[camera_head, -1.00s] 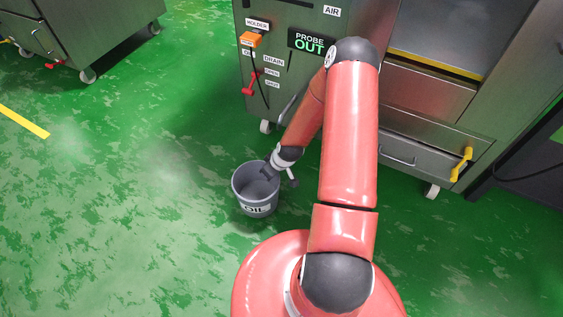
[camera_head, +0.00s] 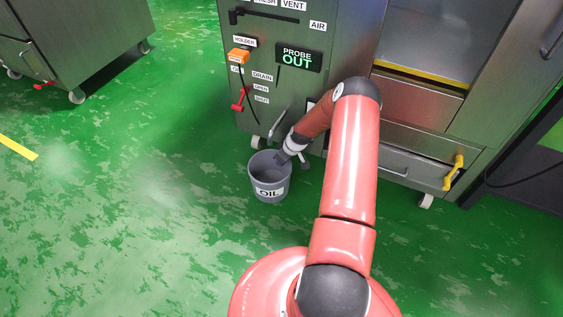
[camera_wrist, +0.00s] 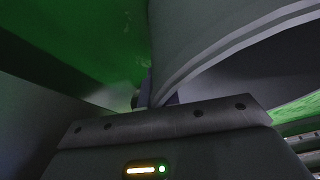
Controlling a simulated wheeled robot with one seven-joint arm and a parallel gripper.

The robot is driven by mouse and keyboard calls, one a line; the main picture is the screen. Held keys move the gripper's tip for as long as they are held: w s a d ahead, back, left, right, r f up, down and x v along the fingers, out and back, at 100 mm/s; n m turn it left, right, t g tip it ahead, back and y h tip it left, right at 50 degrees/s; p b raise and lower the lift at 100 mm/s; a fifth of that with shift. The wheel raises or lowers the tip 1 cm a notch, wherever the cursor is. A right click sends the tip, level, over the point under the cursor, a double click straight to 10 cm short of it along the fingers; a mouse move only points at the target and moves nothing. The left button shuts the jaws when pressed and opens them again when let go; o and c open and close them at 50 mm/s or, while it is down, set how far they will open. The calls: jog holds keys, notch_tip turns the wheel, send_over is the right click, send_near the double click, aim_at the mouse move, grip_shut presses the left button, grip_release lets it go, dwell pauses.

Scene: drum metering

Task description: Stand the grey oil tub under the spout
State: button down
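The grey oil tub (camera_head: 257,178), with a white OIL label on its front, is upright and looks empty. It is in front of the steel cabinet, below the red drain lever (camera_head: 239,100). My gripper (camera_head: 284,156) is shut on the tub's rim at its far right side. In the wrist view the tub's pale wall and rim (camera_wrist: 215,50) run down between my fingertips (camera_wrist: 157,94). A slanted grey piece (camera_head: 279,121) at the cabinet's lower front may be the spout; I cannot tell for sure. Whether the tub touches the floor is unclear.
The steel cabinet (camera_head: 330,20) stands on casters behind the tub. Its display (camera_head: 297,57) reads PROBE OUT, beside an orange holder piece (camera_head: 238,56). A drawer with a yellow handle (camera_head: 453,173) is at right. Another wheeled cabinet (camera_head: 95,40) is at upper left. Green floor at left is clear.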

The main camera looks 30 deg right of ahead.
jog(key=shift+f, duration=0.35)
jog(key=c, duration=1.6)
grip_release()
jog(key=shift+f, duration=0.1)
jog(key=shift+c, duration=0.2)
